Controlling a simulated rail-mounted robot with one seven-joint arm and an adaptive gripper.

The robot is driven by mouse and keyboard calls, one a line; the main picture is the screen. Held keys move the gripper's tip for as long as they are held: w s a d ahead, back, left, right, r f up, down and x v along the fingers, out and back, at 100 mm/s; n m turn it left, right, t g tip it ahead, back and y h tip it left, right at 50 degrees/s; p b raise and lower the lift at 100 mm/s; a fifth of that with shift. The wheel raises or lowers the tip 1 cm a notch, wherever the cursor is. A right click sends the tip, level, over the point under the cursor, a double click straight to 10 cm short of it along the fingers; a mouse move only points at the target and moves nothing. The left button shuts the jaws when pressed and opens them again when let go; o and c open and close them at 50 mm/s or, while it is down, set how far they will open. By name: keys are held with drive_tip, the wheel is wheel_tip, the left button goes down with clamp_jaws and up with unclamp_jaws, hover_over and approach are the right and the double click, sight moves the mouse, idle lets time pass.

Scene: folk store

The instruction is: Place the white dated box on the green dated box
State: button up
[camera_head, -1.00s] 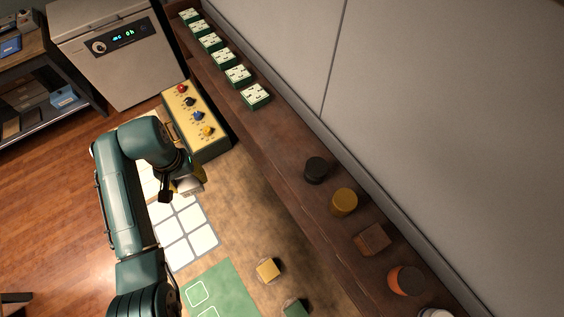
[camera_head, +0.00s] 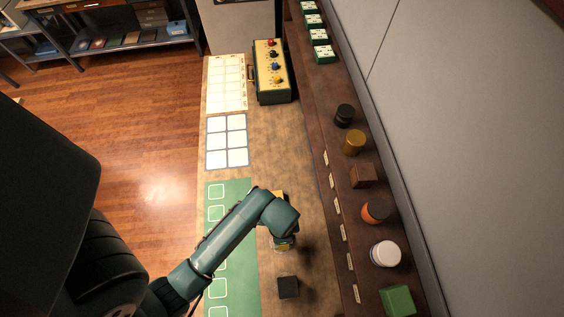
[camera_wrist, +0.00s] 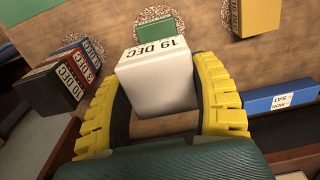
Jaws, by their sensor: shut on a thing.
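In the wrist view my gripper (camera_wrist: 158,70) has its two yellow fingers shut on the white dated box (camera_wrist: 160,88), one on each side. The box's label reads 19 DEC. The green dated box (camera_wrist: 165,24) lies just beyond it, over a speckled round patch, and is partly hidden by the white box. I cannot tell whether the two boxes touch. In the head view my gripper (camera_head: 284,243) is low over the counter, and both boxes are hidden or too unclear under the arm.
A yellow box (camera_wrist: 255,15) stands beyond at the right. Black (camera_wrist: 55,88) and red (camera_wrist: 80,60) dated boxes stand at the left, and a blue box (camera_wrist: 282,97) lies at the right. The head view shows a green mat (camera_head: 245,290) and a shelf with jars (camera_head: 385,253).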

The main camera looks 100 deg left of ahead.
wheel_tip(320, 180, down, 8)
drive_tip(key=shift+r, duration=0.1)
drive_tip(key=shift+f, duration=0.2)
drive_tip(key=o, duration=1.2)
drive_tip(key=shift+o, duration=0.2)
wheel_tip(320, 180, up, 12)
drive_tip(key=shift+r, duration=0.15)
